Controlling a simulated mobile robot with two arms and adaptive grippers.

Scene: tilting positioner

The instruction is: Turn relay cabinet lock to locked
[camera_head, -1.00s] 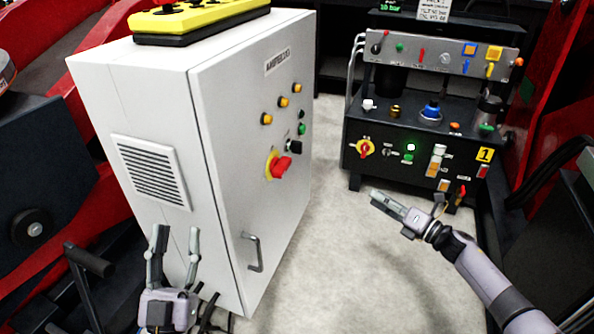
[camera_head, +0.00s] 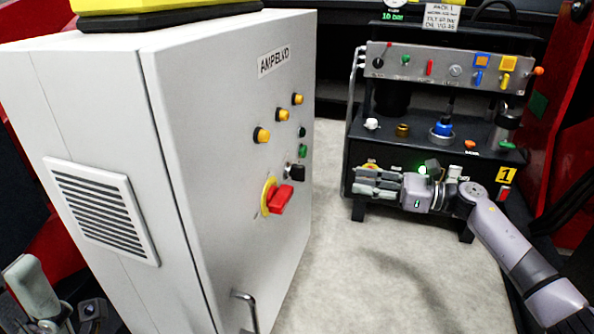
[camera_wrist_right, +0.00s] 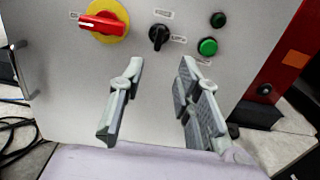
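The relay cabinet (camera_head: 215,75) is the large pale grey box on the left, with its door facing right. A small black lock knob (camera_head: 297,172) sits on the door beside the red rotary switch (camera_head: 281,198) on its yellow plate. The knob also shows in the right wrist view (camera_wrist_right: 158,37), between the red switch and a green button; I cannot read its labels. My right gripper (camera_head: 378,183) is open and empty, to the right of the door. In the wrist view its fingers (camera_wrist_right: 160,78) point at the door below the knob, apart from it. My left gripper (camera_head: 55,305) is partly visible at bottom left.
A control bench (camera_head: 440,60) with knobs and buttons stands behind my right gripper. A door handle (camera_head: 246,308) sticks out low on the cabinet. Yellow lamps (camera_head: 262,135) line the door above the lock. Pale floor (camera_head: 375,280) is open between cabinet and bench.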

